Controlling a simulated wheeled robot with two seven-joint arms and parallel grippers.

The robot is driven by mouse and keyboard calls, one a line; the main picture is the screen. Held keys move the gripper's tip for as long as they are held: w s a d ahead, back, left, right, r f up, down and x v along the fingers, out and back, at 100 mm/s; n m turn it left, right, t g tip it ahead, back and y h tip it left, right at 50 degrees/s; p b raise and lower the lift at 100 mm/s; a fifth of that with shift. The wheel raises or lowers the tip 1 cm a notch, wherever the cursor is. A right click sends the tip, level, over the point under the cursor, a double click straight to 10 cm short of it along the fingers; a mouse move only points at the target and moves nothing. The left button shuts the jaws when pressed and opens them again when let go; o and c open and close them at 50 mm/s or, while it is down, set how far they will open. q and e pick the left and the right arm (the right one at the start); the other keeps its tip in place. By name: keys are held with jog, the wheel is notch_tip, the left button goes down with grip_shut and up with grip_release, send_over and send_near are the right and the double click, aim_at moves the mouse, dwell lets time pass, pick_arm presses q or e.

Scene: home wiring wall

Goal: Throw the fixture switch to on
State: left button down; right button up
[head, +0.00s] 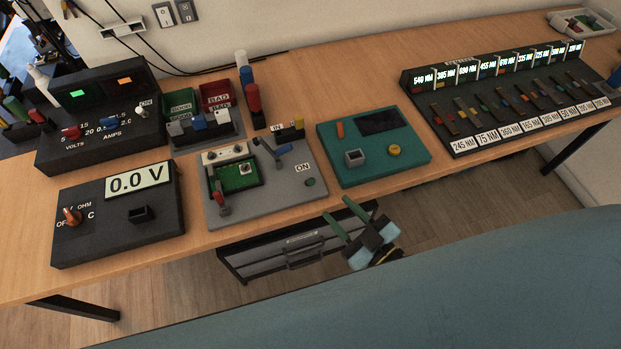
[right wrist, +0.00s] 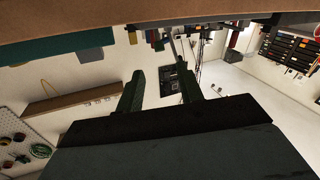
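The test fixture is a grey plate (head: 265,205) in the middle of the bench, holding a green circuit board (head: 238,178) with a red-handled part (head: 221,200) at its left. My left gripper is not in view.
A meter reading 0.0 V (head: 137,182) stands left of the fixture, a teal box (head: 375,165) right of it. A power supply (head: 100,125), green and red bins (head: 216,95) and upright coloured handles (head: 252,100) stand behind. A drawer unit (head: 290,255) is under the bench.

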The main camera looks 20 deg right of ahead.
aim_at(313, 184)
jog(key=x, duration=0.9)
jog(key=shift+w+a+b, duration=0.1)
jog(key=shift+w+b, duration=0.15)
jog(key=shift+b, duration=0.15)
jog(key=shift+w+a, duration=0.1)
jog(key=shift+w, duration=0.15)
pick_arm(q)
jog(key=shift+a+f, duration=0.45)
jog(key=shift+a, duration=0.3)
pick_arm(e)
jog(key=shift+w, duration=0.15)
